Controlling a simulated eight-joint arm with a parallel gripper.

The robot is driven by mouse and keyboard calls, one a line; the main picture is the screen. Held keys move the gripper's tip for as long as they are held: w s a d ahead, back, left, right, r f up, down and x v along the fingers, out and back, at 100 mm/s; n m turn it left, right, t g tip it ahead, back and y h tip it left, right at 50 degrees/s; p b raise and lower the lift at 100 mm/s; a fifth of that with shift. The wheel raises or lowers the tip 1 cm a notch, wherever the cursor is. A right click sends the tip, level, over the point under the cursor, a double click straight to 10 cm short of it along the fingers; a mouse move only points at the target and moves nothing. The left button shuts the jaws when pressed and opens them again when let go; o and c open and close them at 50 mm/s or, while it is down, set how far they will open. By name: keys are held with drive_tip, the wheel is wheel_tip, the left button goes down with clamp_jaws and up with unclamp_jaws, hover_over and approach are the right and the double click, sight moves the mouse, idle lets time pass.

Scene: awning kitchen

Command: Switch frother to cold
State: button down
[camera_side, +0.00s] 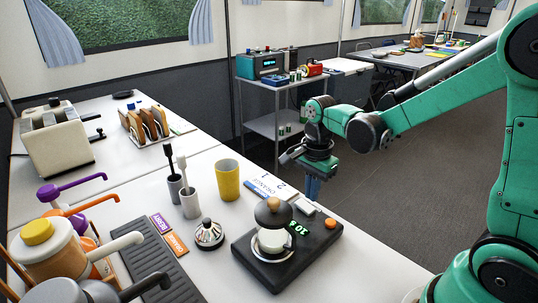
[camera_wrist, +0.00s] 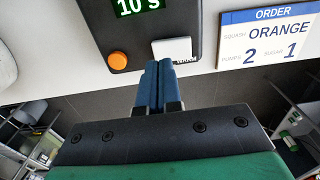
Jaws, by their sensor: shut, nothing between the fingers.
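In the side view my gripper (camera_side: 312,188) hangs at the counter's edge behind the frother. Contact cannot be told.
An order card (camera_wrist: 270,35) reads orange, pumps 2, sugar 1. A yellow cup (camera_side: 228,180), a small silver lidded pot (camera_side: 208,235), grey cups with utensils and a dark drip tray (camera_side: 158,262) stand to the frother's left. Floor lies open beyond the counter edge.

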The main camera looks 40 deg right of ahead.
sight(310, 212)
wheel_tip(310, 212, up, 9)
drive_tip(key=shift+r, duration=0.2)
idle(3.4)
drive_tip(key=s+a+f+n+t, duration=0.1)
drive_tip(key=s+a+n+t, duration=0.1)
drive_tip(key=n, duration=0.7)
drive_tip(key=s+a+f+n+t, duration=0.1)
drive_tip(key=s+a+n+t, duration=0.1)
drive_tip(key=n+t, duration=0.3)
drive_tip(key=a+n, duration=0.1)
drive_tip(key=n, duration=0.3)
drive_tip(key=shift+a+f, duration=0.1)
